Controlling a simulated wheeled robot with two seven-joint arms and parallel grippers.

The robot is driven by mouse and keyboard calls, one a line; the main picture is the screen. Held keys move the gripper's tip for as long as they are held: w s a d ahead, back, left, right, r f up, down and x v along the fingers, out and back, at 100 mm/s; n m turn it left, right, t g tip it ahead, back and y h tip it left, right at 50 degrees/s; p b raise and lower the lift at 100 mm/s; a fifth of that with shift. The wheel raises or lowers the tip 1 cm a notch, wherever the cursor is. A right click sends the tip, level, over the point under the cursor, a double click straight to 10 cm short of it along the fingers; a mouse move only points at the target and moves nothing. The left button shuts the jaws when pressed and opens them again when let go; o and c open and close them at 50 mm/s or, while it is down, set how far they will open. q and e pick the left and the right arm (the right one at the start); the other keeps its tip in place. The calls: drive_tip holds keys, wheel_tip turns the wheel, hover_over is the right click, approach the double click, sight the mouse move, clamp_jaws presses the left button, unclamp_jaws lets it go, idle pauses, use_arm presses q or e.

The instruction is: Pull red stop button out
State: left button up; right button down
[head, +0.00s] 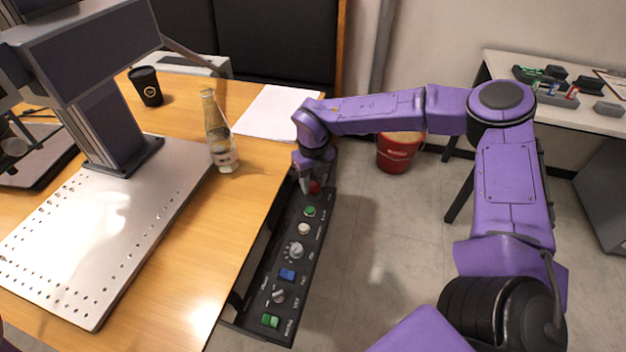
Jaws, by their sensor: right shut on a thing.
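The red stop button (315,187) is at the far end of the dark control panel (262,291), which is fixed along the right edge of the wooden table. My right gripper (311,184) is at the button from above, shut on it. The gripper and wrist cover much of the button, so I cannot tell whether it is pushed in or out. My left gripper is not in view.
The wooden table (185,279) holds the laser marker's metal plate (99,245), a glass bottle (217,133), a black cup (146,86) and white paper (265,114). A red bucket (397,154) stands on the floor behind my right arm. Floor right of the panel is clear.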

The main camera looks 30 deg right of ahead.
drive_tip(key=c, duration=0.6)
unclamp_jaws()
drive_tip(key=shift+r, duration=0.25)
wheel_tip(320, 180, up, 10)
drive_tip(key=shift+r, duration=0.25)
drive_tip(key=shift+f, duration=0.1)
